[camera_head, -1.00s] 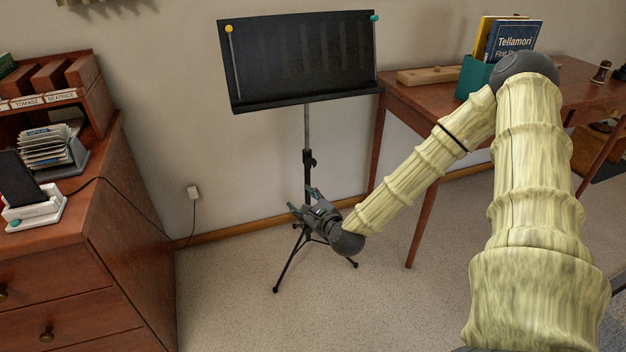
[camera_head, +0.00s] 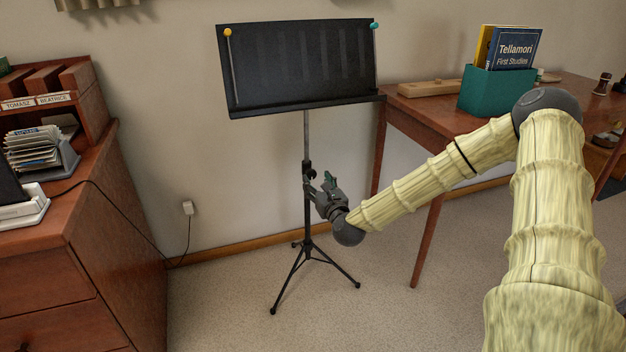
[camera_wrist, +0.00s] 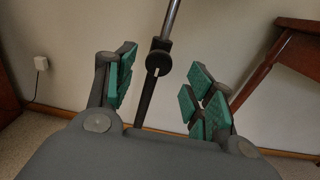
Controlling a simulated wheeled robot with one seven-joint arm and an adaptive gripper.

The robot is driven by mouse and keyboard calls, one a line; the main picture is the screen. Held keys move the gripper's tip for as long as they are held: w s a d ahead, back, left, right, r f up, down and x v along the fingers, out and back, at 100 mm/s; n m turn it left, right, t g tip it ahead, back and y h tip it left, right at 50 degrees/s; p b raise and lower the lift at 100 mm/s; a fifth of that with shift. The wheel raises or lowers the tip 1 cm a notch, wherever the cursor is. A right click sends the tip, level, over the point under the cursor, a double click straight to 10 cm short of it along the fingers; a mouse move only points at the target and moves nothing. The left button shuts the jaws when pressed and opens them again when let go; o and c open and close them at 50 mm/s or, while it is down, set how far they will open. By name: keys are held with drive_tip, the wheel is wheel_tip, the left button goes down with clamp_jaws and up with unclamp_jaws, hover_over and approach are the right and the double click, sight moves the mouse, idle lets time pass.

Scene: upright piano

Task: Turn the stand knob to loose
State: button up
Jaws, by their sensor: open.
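The black music stand (camera_head: 301,72) stands upright on a tripod, with its slanted desk at the top. Its stand knob (camera_wrist: 158,63) is a round black knob with a pale, roughly upright mark, set on the collar where the thin upper pole enters the thicker tube. In the head view the knob (camera_head: 312,174) is small and close to my gripper. My gripper (camera_head: 316,186) is just right of the pole, slightly below the knob. In the wrist view my gripper (camera_wrist: 160,90) is open, its green pads on either side of the knob and apart from it.
A wooden table (camera_head: 430,118) with a teal box (camera_head: 497,92) of books stands to the right. A wooden cabinet (camera_head: 110,215) is at the left. A wall plug (camera_head: 188,208) with a cable is behind. Carpet around the tripod is clear.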

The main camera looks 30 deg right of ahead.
sight(312, 175)
drive_tip(key=shift+b+x, duration=0.5)
drive_tip(key=shift+x, duration=1.85)
drive_tip(key=c, duration=1)
